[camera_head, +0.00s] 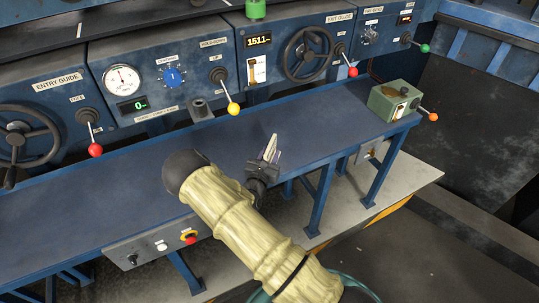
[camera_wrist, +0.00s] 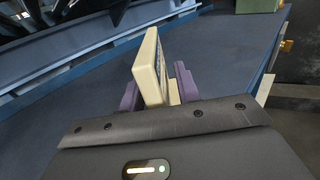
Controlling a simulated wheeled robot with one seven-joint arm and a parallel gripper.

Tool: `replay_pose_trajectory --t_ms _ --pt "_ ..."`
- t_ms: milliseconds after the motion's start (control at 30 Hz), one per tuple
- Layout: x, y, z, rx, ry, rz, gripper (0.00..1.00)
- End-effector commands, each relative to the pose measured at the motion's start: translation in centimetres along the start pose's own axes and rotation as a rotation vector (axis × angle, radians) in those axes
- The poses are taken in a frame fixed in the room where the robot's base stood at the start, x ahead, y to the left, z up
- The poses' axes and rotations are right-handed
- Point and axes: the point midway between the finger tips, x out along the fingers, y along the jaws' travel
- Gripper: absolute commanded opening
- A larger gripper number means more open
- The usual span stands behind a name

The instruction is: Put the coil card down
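The coil card (camera_wrist: 149,66) is a cream slab standing up between the two purple fingers of my gripper (camera_wrist: 157,95) in the wrist view. Its broad face is turned to the right, with dark printing partly visible. A lower cream part of it reaches the right finger. In the head view, the card (camera_head: 271,146) shows as a thin pale upright piece at the tip of my gripper (camera_head: 264,163). My gripper is shut on it, over the front part of the blue bench (camera_head: 320,132). I cannot tell the exact height above the bench.
A green box (camera_head: 394,101) with an orange-knobbed lever stands at the bench's right end. A small grey holder (camera_head: 201,108) sits at the back by the yellow-knobbed lever (camera_head: 233,109). Control panels line the back. The bench top between gripper and green box is clear.

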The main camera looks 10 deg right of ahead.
Motion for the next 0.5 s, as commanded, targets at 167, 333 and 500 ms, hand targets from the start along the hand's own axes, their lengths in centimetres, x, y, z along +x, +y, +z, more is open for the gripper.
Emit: replay_pose_trajectory --t_ms 167,333,500 --pt "0.0 0.0 0.0 0.0 0.0 0.0 0.32" --pt "-0.4 0.0 0.2 -0.001 0.001 0.001 0.32" --pt "-2.9 0.1 0.0 -0.001 0.001 0.003 0.32"
